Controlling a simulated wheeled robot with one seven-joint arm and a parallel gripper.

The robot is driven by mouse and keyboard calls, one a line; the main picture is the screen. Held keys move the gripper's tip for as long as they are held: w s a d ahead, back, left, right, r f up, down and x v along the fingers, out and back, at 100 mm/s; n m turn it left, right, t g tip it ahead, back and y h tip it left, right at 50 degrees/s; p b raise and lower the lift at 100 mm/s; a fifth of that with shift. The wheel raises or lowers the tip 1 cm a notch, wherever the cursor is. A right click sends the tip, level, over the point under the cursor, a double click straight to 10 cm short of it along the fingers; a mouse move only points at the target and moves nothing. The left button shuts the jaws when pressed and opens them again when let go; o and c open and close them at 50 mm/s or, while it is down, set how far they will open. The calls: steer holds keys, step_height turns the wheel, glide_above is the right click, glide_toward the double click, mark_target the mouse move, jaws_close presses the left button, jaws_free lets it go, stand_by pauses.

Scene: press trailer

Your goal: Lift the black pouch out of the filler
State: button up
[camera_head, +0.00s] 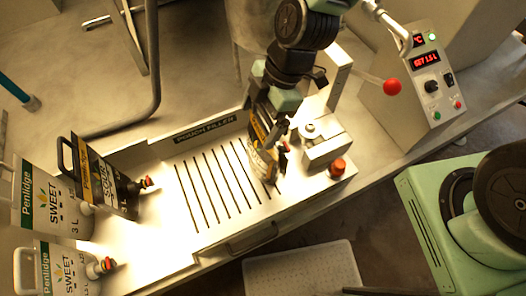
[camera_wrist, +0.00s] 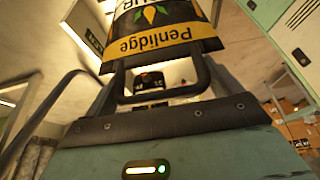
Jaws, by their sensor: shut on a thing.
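A black pouch (camera_head: 262,158) with a yellow band and a white label is upright at the right end of the slotted tray of the pouch filler (camera_head: 210,222), beside the metal filler block. My gripper (camera_head: 278,103) is above it and is shut on its black handle. In the wrist view the pouch (camera_wrist: 165,38) fills the top middle, with "Penlidge" on its yellow band. Its handle loop (camera_wrist: 160,98) is between the fingers of my gripper (camera_wrist: 163,88). I cannot tell whether the pouch bottom touches the tray.
Another black pouch (camera_head: 97,172) and two white pouches, one behind (camera_head: 42,198) and one in front (camera_head: 58,268), stand at the left. A pale tray (camera_head: 300,272) lies below the front edge.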

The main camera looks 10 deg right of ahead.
steer(key=shift+r, duration=0.15)
step_height(320, 180, up, 18)
steer(key=b, duration=0.1)
stand_by(0.6)
